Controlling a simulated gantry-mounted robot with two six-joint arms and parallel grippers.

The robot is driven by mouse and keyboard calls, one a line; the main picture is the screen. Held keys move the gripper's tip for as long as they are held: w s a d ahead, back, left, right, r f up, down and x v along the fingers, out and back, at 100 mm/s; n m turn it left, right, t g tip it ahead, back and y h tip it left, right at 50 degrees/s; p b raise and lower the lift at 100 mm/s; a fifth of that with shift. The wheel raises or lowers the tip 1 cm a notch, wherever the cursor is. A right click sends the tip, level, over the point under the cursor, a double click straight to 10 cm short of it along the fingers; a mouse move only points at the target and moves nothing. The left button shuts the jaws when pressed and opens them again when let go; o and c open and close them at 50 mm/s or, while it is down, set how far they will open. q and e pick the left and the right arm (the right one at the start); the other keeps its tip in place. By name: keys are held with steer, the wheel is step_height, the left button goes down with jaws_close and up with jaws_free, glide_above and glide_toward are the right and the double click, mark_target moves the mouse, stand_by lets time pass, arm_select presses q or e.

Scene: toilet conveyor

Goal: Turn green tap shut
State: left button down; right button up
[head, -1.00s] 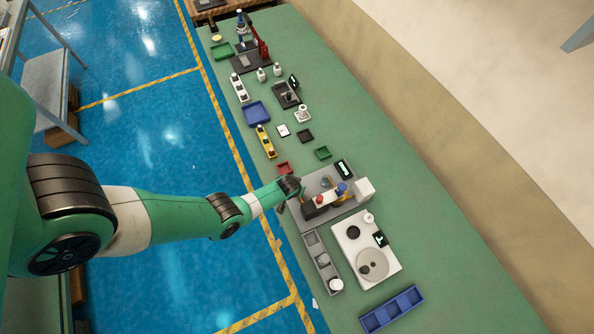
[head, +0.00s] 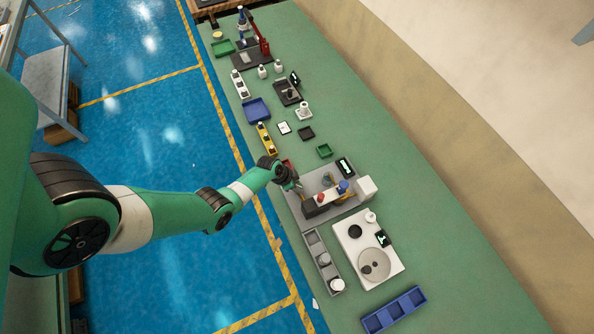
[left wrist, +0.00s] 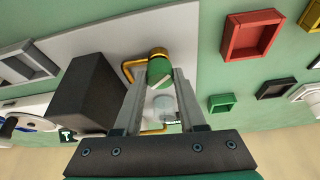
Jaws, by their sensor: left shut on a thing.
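The green tap (left wrist: 159,73) shows in the left wrist view as a green knob with a brass collar on a brass pipe (left wrist: 130,68). My left gripper (left wrist: 160,78) is shut on it, one finger on each side. In the head view my left gripper (head: 296,187) is at the left edge of the grey rig plate (head: 322,177) and hides the green tap. A red tap (head: 320,197) and a blue tap (head: 343,187) show on the rig. A clear glass vessel (left wrist: 165,106) shows between the fingers. My right gripper is not in view.
A dark block (left wrist: 88,92) stands close left of the fingers in the wrist view. A white box (head: 367,188) stands at the rig's right. A red tray (left wrist: 250,36) and a green tray (left wrist: 222,103) lie beside the plate. The bench's right side is clear.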

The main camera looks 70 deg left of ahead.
arm_select(q)
steer(key=shift+a+m+h, duration=0.1)
steer(key=shift+m+h, duration=0.3)
steer(key=shift+m, duration=0.6)
steer(key=m+h, duration=0.1)
steer(key=m, duration=0.1)
steer(key=shift+a+m+g, duration=0.1)
steer(key=shift+m+g, duration=0.2)
steer(key=shift+f+m+g+h, duration=0.15)
steer(key=shift+m+g+h, duration=0.25)
steer(key=shift+m, duration=1.1)
steer(key=shift+w, duration=0.1)
steer(key=shift+c, duration=2.4)
jaws_free()
